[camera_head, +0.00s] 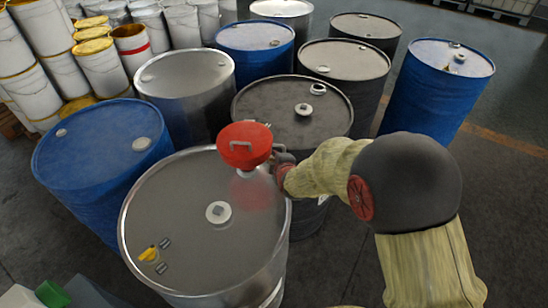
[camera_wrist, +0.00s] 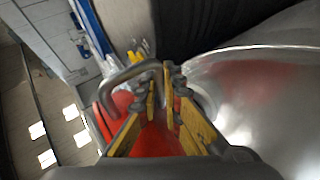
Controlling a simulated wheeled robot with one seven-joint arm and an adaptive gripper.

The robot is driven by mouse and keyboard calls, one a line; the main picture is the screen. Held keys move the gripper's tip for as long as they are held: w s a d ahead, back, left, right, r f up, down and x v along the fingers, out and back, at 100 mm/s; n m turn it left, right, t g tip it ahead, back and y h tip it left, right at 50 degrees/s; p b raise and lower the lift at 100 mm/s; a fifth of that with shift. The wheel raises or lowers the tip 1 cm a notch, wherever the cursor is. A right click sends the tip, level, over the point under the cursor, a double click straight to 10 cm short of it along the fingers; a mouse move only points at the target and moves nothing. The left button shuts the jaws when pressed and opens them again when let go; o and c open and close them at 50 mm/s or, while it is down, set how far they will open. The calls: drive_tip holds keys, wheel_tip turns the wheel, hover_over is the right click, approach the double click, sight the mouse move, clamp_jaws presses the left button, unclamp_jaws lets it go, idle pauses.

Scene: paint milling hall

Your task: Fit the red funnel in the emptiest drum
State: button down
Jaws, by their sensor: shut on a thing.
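The red funnel (camera_head: 243,146) is held above the far right rim of the steel drum (camera_head: 180,225) in front. My gripper (camera_head: 280,162) is shut on the funnel at its side. In the wrist view the yellow-padded fingers of my gripper (camera_wrist: 163,105) close around the funnel's bent metal handle (camera_wrist: 130,72); the red funnel body (camera_wrist: 155,142) shows behind and between them. Fill levels cannot be seen.
Other drums stand close around: a blue one (camera_head: 100,150) at left, a steel one (camera_head: 185,75) behind, a dark one (camera_head: 290,105) just behind the funnel, and a blue one (camera_head: 437,85) at right. White pails (camera_head: 100,70) are stacked at back left. Floor is open at right.

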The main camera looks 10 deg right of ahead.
drive_tip(key=shift+f+b, duration=0.8)
drive_tip(key=shift+f, duration=0.25)
idle(0.4)
drive_tip(key=c, duration=1.9)
unclamp_jaws()
drive_tip(key=shift+f, duration=0.1)
drive_tip(key=shift+s, duration=0.1)
drive_tip(key=v, duration=1.2)
drive_tip(key=shift+p+v, duration=1.6)
drive_tip(key=shift+v, duration=0.85)
